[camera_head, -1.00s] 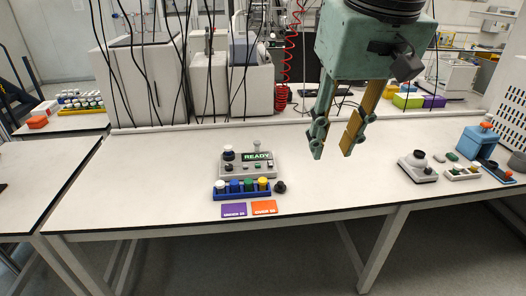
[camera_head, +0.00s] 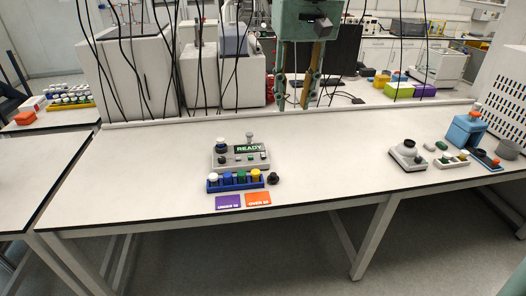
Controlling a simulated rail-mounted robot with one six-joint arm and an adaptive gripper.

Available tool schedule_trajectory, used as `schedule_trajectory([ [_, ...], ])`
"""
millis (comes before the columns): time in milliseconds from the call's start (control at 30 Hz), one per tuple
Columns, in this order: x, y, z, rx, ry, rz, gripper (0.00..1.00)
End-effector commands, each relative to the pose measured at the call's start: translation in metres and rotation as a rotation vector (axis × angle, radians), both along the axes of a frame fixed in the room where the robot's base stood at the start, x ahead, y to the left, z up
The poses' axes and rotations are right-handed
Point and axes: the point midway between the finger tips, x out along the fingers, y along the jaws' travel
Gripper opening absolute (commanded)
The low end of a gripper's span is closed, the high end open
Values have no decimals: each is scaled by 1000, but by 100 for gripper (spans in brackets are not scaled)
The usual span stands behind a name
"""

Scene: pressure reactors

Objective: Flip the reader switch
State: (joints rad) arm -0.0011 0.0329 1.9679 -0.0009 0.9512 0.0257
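The reader (camera_head: 240,155) is a grey box on the white bench. Its green-lit screen (camera_head: 250,148) reads READY, and a small grey knob or lever (camera_head: 249,137) stands up behind it. Small buttons or switches show along its front, too small to tell which is the reader switch. My gripper (camera_head: 292,106) is behind and to the right of the reader, above the back of the bench, pointing down. Its fingers are apart with nothing between them.
A blue rack (camera_head: 236,185) of colour-capped vials stands in front of the reader, with a black cap (camera_head: 272,179) beside it. Purple (camera_head: 228,202) and orange (camera_head: 258,199) cards lie nearer the front edge. More devices (camera_head: 408,155) stand at right. The middle of the bench is clear.

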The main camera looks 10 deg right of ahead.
Motion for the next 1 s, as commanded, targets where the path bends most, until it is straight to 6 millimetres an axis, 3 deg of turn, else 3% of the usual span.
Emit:
schedule_trajectory([
  [533, 98, 0, -33, 1, 45, -7, 27],
  [1000, 175, 0, -77, 2, 83, -13, 27],
])
